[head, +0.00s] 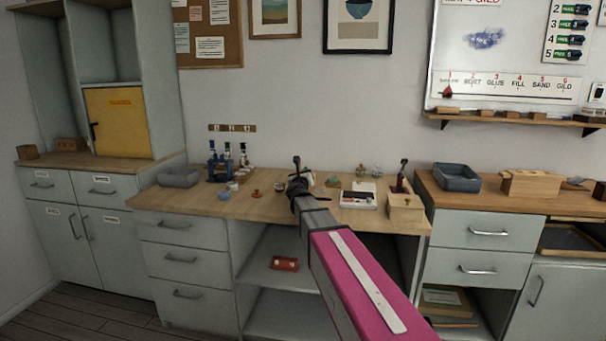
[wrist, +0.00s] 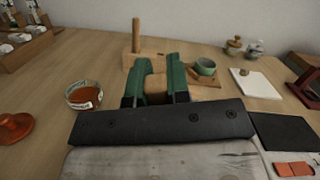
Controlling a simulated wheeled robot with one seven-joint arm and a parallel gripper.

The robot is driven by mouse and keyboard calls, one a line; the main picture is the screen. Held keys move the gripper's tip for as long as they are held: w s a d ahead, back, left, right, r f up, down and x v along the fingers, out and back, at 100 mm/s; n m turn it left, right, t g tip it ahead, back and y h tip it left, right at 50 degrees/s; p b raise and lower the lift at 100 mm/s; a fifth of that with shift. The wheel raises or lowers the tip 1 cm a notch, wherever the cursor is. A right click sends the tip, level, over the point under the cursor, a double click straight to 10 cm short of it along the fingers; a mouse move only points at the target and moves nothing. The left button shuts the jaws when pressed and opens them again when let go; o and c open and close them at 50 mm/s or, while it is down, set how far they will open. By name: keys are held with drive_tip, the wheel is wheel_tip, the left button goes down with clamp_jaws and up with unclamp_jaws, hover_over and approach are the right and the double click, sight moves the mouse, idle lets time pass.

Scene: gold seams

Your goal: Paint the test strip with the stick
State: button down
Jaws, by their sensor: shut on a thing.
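In the wrist view the green fingers of my gripper (wrist: 157,84) are closed on a tan wooden piece (wrist: 156,92). I cannot tell whether this is the stick, as most of it is hidden. An upright wooden peg (wrist: 136,36) stands on a wooden block just beyond the fingers. A small bowl of red-brown stuff (wrist: 83,95), with a labelled rim, sits left of the fingers. A white slab (wrist: 255,84) with a small brown lump lies to the right; I cannot tell whether it is the test strip. In the head view my arm hides the fingertips.
A small green cup (wrist: 205,67) stands right of the fingers, and an orange-brown knobbed thing (wrist: 14,128) at far left. A white tray (head: 358,203) and a wooden box (head: 405,207) stand toward the right of the bench (head: 160,199).

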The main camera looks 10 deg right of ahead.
drive_tip(key=shift+f, duration=0.85)
drive_tip(key=shift+d, duration=0.1)
drive_tip(key=shift+s+d+r, duration=0.1)
drive_tip(key=shift+s+d, duration=0.1)
drive_tip(key=shift+d, duration=0.4)
drive_tip(key=shift+s+d+r, duration=0.1)
drive_tip(key=shift+s+d, duration=0.1)
drive_tip(key=shift+d, duration=0.4)
drive_tip(key=shift+s+d, duration=1)
drive_tip(key=shift+d, duration=1.95)
drive_tip(key=shift+w+a, duration=0.35)
drive_tip(key=shift+a, duration=0.7)
drive_tip(key=shift+w+a, duration=0.35)
drive_tip(key=shift+a, duration=0.65)
drive_tip(key=shift+w+a, duration=0.35)
drive_tip(key=shift+a, duration=0.7)
drive_tip(key=shift+w+a+f, duration=0.1)
drive_tip(key=shift+w+a, duration=0.1)
drive_tip(key=shift+w, duration=0.2)
drive_tip(key=shift+w+a+f, duration=0.1)
drive_tip(key=shift+w+a, duration=0.05)
drive_tip(key=shift+w, duration=0.25)
